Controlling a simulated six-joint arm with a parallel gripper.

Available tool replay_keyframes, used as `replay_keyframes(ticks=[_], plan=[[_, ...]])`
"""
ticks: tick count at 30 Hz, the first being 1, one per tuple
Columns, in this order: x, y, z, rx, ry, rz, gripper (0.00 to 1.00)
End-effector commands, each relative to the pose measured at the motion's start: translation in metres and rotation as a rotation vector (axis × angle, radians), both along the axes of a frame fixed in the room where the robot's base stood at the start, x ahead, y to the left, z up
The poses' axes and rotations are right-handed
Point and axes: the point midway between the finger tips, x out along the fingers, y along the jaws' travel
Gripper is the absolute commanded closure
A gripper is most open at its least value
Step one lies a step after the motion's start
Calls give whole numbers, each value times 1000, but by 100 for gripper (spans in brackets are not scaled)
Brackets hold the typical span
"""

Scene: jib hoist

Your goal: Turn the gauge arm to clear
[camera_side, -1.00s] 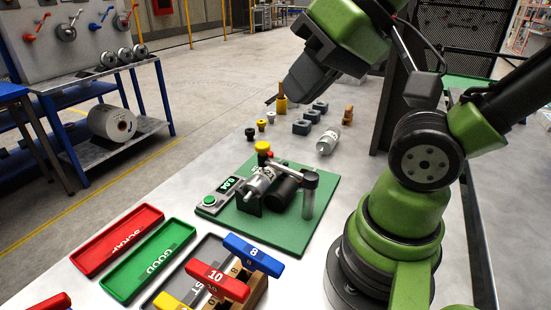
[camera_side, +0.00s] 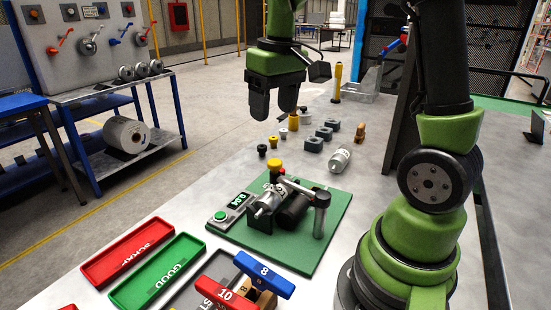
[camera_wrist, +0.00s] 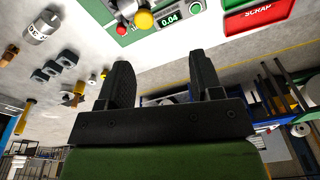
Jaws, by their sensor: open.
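The gauge stands on a green plate (camera_side: 318,252). Its gauge arm (camera_side: 299,186) is a grey bar running from a dark-capped post (camera_side: 321,212) to an end with a yellow knob (camera_side: 275,165). The bar passes over a silver cylinder (camera_side: 266,203) and a black cylinder (camera_side: 294,209). My gripper (camera_side: 274,112) is open and empty, fingers down, above and beyond the gauge. In the wrist view the open fingers (camera_wrist: 163,70) have nothing between them, and the yellow knob (camera_wrist: 144,19) shows past them. The gauge display (camera_wrist: 169,20) reads 0.04.
Red SCRAP (camera_side: 128,250) and green GOOD (camera_side: 158,271) trays lie left of the gauge. Blue and red numbered handles (camera_side: 264,274) stand in front. Small knobs, grey blocks (camera_side: 313,144) and a loose silver cylinder (camera_side: 340,160) stand behind it.

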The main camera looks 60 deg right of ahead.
Motion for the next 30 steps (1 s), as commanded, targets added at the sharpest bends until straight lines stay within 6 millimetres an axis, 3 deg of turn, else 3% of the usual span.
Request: replay_keyframes(ticks=[3,7,13,24,30], plan=[[10,-20,-20,0,73,6,41],[13,-29,-30,0,106,13,41],[13,-30,-50,2,114,17,41],[13,-29,-115,1,113,15,41],[13,-29,-128,-1,110,16,41]])
